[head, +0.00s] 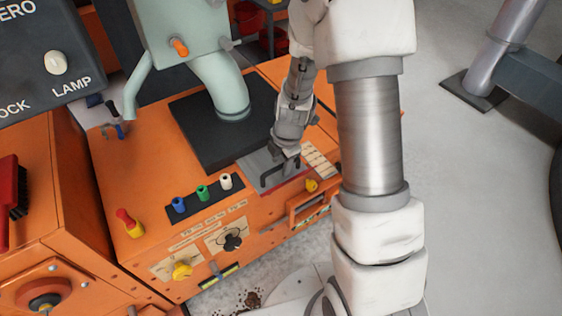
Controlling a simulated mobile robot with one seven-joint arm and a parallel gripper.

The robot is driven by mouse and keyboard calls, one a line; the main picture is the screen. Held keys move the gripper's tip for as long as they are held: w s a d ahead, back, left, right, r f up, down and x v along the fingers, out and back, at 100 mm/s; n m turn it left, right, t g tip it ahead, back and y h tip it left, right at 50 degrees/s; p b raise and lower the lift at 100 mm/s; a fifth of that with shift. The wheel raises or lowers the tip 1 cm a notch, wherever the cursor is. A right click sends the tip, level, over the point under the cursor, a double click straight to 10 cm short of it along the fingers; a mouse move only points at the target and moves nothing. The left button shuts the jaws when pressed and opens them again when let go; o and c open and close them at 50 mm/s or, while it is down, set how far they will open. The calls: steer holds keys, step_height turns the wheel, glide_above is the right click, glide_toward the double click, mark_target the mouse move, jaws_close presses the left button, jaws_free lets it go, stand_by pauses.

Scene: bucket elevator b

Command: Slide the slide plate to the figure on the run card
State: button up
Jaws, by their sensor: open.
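The slide plate (251,167) appears to be the grey plate set in the top of the orange machine, with a dark bow handle (267,178) on it. My gripper (287,154) is open and points down just above and beside the handle; I cannot tell whether it touches it. A cream scale strip (320,160) with marks lies right of the plate; its figures are too small to read. No run card can be made out for certain; cream labels (200,228) on the machine's front are too small to read.
A pale green spout (226,92) stands on a black pad behind the plate. Grey floor (480,200) is free at right.

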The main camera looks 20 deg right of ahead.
steer(key=shift+r, duration=0.1)
steer(key=s+r+p, duration=0.1)
steer(key=r+p, duration=0.2)
steer(key=r, duration=0.5)
steer(key=s+d+r+p, duration=0.1)
steer(key=s+r+p, duration=0.1)
steer(key=r, duration=0.7)
steer(key=shift+s+p, duration=0.15)
steer(key=shift+p, duration=0.35)
steer(key=s+a+r+m+t, duration=0.1)
steer(key=s+r+m+t, duration=0.3)
steer(key=s+r+m, duration=1.6)
steer(key=w+r+p, duration=0.2)
steer(key=r+p, duration=0.6)
steer(key=p, duration=0.1)
steer(key=w+r+m+p, duration=0.1)
steer(key=r+p, duration=0.7)
steer(key=p, duration=0.2)
steer(key=shift+w+r+m+g+h, duration=0.3)
steer(key=shift+w, duration=0.05)
